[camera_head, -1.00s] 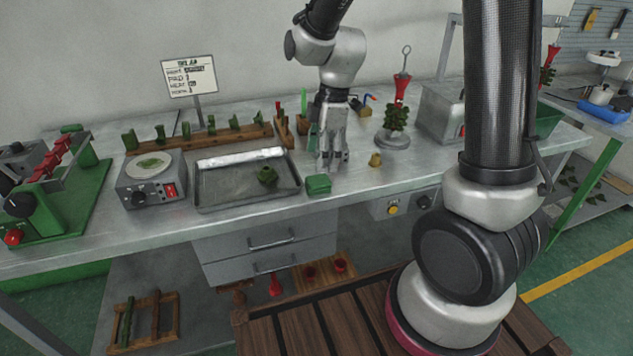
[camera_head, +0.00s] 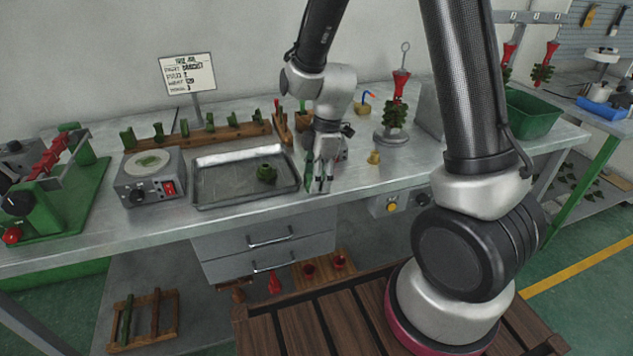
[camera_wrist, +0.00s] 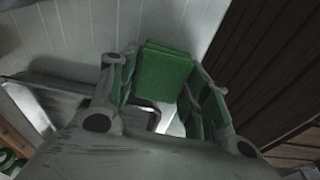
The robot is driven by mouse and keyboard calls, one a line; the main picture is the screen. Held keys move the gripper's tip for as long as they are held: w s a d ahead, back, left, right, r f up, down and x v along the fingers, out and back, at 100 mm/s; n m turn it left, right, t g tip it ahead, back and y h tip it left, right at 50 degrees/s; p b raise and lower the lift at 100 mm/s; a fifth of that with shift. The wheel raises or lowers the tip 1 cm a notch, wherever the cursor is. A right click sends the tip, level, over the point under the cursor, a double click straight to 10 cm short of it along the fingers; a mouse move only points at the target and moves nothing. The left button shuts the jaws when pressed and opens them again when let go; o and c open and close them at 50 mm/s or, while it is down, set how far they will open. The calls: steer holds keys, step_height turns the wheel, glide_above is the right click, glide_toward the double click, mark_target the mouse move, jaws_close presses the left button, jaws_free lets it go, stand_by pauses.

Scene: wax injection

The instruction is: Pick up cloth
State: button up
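The cloth (camera_wrist: 165,73) is a small green folded pad. In the wrist view it lies between the two fingers of my gripper (camera_wrist: 165,65), which stand apart on either side of it. The fingertips are close to its edges; I cannot tell whether they touch it. In the head view my gripper (camera_head: 319,187) points down at the front edge of the metal workbench (camera_head: 360,200), just right of the tray. It hides most of the cloth there, with a bit of green showing at its left.
A metal tray (camera_head: 225,203) with a green piece (camera_head: 266,173) in it is just left of my gripper. A small brass piece (camera_head: 374,157) and a stand with a green wax tree (camera_head: 394,115) are to the right. A scale (camera_head: 150,185) stands farther left.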

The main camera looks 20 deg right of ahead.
steer(key=shift+c, duration=1.4)
